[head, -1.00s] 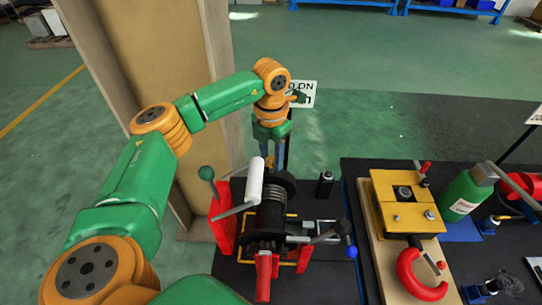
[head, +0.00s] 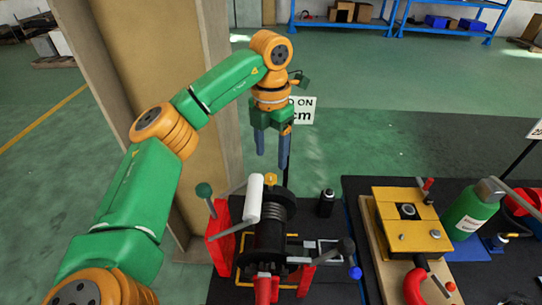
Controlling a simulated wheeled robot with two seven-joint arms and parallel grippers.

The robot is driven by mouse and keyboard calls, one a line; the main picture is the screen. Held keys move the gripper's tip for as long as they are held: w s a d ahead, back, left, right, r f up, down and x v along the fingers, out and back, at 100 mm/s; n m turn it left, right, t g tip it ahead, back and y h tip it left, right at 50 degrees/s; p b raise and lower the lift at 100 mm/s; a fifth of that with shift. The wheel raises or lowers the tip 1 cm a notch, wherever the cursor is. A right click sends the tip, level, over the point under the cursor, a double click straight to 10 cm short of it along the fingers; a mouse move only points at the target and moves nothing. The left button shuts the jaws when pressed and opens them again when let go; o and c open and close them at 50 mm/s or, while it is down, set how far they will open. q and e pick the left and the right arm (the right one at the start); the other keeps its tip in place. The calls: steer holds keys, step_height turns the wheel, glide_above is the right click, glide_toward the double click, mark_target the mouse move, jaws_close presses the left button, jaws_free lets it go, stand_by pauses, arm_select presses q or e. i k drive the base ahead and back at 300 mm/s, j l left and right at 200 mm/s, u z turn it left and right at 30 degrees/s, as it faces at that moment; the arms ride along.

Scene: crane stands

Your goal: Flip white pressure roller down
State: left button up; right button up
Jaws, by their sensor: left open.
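The white pressure roller (head: 253,199) shows in the head view on the left side of the black drum of the crane winch (head: 271,235). It stands tilted near upright, held on a grey rod. My left gripper (head: 270,160) hangs fingers down above and behind the roller and drum. Its two blue-grey fingers are apart with nothing between them, and it does not touch the roller. My right gripper is not in view.
Red side plates (head: 219,237) and a lever with a green knob (head: 204,190) stand left of the drum. A small black bottle (head: 326,203) stands behind. A wooden post (head: 165,100) rises at left.

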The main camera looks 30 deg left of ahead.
mark_target(203, 191)
steer(key=k+l, duration=1.15)
steer(key=k, duration=0.15)
